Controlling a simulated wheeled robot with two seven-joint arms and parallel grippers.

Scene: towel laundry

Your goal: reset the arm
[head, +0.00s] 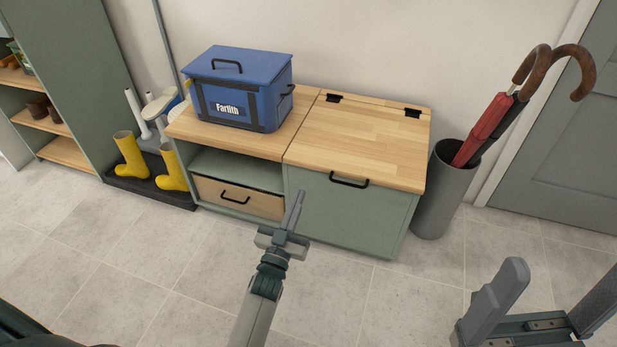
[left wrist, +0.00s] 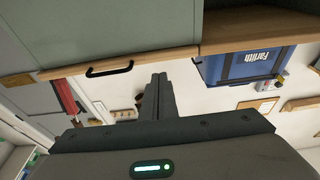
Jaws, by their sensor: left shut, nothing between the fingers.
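My left gripper (head: 294,210) reaches up from the bottom middle in the head view. Its two fingers are together with nothing between them. In the picture they overlap the front of the wood-topped green cabinet (head: 345,220), near the drawer; the exact gap to it is hard to judge. In the left wrist view the shut fingers (left wrist: 158,95) point up, with the cabinet front and its black handle beyond. My right gripper (head: 545,300) shows in the bottom right corner of the head view, partly cut off by the frame. Its two fingers are wide apart and nothing shows between them.
A blue box labelled Farlith (head: 240,90) stands on the cabinet's left top. A closed hinged lid (head: 360,140) forms the right top. Yellow boots (head: 130,155) stand at left. An umbrella stand (head: 440,195) is at right. The tiled floor (head: 140,260) in front is clear.

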